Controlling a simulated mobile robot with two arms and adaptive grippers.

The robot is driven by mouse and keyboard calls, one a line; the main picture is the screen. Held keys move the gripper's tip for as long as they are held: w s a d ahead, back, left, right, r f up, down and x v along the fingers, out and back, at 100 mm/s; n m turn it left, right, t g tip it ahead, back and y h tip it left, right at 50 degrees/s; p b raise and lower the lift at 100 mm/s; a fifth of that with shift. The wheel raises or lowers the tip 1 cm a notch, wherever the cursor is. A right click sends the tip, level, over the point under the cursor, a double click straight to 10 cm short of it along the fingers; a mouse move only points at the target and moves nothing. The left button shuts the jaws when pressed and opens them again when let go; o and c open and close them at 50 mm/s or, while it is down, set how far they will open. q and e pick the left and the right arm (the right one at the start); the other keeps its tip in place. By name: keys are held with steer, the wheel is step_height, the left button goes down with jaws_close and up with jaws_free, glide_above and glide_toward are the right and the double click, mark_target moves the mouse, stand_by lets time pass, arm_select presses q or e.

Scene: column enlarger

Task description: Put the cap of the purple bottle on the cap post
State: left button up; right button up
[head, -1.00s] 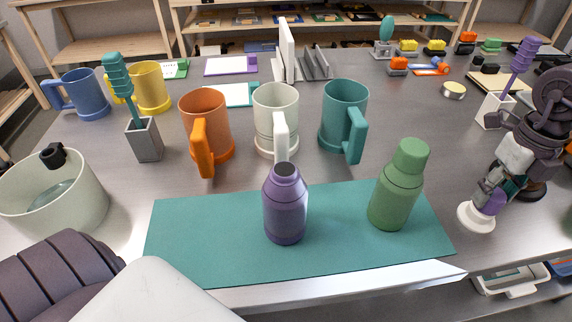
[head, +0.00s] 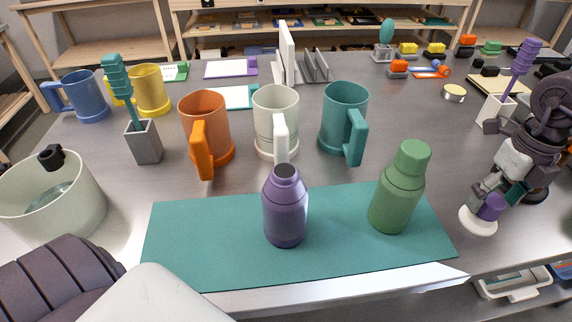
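The purple bottle (head: 285,212) stands upright and uncapped on the teal mat (head: 345,222), its dark mouth showing. Its purple cap (head: 491,207) is at the right, over the white round base of the cap post (head: 477,220); it appears seated on the post, whose shaft is hidden. My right gripper (head: 496,194) is just above and around the cap, its fingers apart and pointing down. Whether a finger still touches the cap is hard to see. My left gripper is out of view.
A green capped bottle (head: 400,188) stands on the mat's right. Orange (head: 205,128), white (head: 275,118) and teal (head: 344,115) mugs stand behind. A white holder with a purple brush (head: 522,58) is behind my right gripper. A pale bucket (head: 50,195) is at left.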

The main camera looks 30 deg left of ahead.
steer(key=shift+r, duration=0.1)
stand_by(0.5)
steer(key=shift+r+p, duration=2.5)
steer(key=shift+r, duration=1.4)
steer(key=shift+r, duration=0.25)
step_height(320, 180, up, 12)
steer(key=shift+f, duration=0.25)
steer(key=shift+s+a, duration=0.1)
